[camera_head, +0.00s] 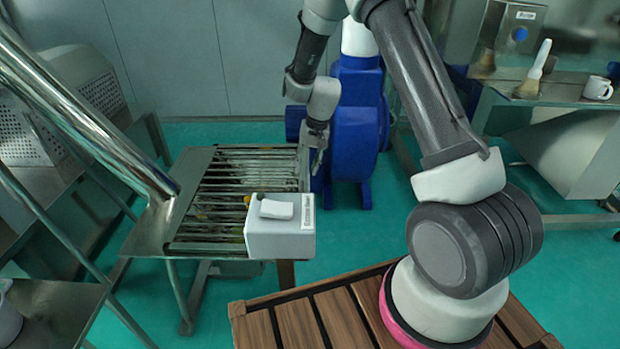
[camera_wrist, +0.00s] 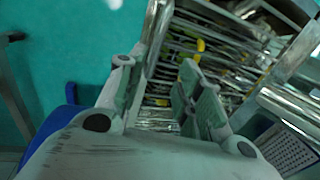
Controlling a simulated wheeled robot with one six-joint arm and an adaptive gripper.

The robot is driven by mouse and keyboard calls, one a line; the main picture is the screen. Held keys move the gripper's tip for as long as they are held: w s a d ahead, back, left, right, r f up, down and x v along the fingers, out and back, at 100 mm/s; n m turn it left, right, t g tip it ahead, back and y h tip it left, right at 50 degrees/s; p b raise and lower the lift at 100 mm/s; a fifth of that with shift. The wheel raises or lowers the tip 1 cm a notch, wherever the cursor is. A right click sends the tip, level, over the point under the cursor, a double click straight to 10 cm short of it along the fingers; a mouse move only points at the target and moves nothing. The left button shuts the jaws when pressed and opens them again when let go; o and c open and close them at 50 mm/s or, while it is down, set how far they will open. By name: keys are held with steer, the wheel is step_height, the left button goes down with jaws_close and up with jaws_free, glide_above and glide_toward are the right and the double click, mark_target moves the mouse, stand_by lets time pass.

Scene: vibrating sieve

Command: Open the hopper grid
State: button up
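The hopper grid (camera_head: 222,190) is a set of parallel metal bars lying level over the hopper at left-centre in the head view. Yellow bits show beneath the bars. In the wrist view the grid (camera_wrist: 225,52) fills the upper right, with yellow bits under it. My gripper (camera_head: 317,160) points down at the grid's right edge in the head view. In the wrist view its two fingers (camera_wrist: 160,82) stand apart, with the shiny metal edge running between them. Contact with that edge is not clear. The grid looks closed.
A white labelled box (camera_head: 280,238) sits on the hopper's front right corner. A sloping metal chute (camera_head: 85,120) stands at left. A blue machine (camera_head: 352,140) stands behind my gripper. A bench at right holds a brush (camera_head: 535,68) and a white mug (camera_head: 598,88).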

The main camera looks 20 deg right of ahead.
mark_target(302, 190)
steer(key=x, duration=0.7)
steer(key=w+x, duration=0.1)
steer(key=x, duration=0.2)
steer(key=shift+d+f, duration=0.3)
steer(key=shift+d, duration=0.05)
steer(key=shift+s, duration=0.1)
jaws_close()
